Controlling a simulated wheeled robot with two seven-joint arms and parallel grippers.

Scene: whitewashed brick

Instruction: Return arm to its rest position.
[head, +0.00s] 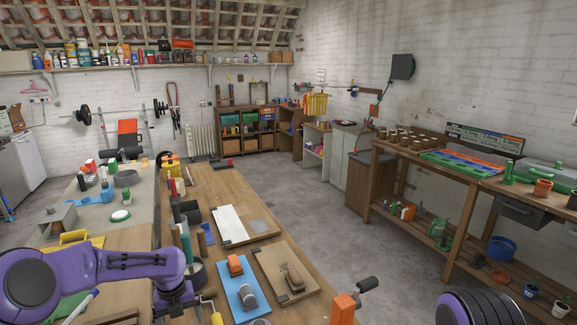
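My purple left arm reaches in from the left over the near end of the workbench (207,178). Its wrist bends down toward the bottom edge, and I see no fingers of the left gripper. Part of my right arm, purple with dark ribs, shows at the bottom right corner, over the floor side of the bench. The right gripper is outside the picture. I cannot see whether either hand holds anything.
On the bench lie a blue board (241,294) with an orange-and-grey tool, a wooden board (268,258) and a white board (229,224). An orange-and-black vise-like item (343,307) stands at the near right edge. Open concrete floor (335,240) lies right, before a shelving bench (440,197).

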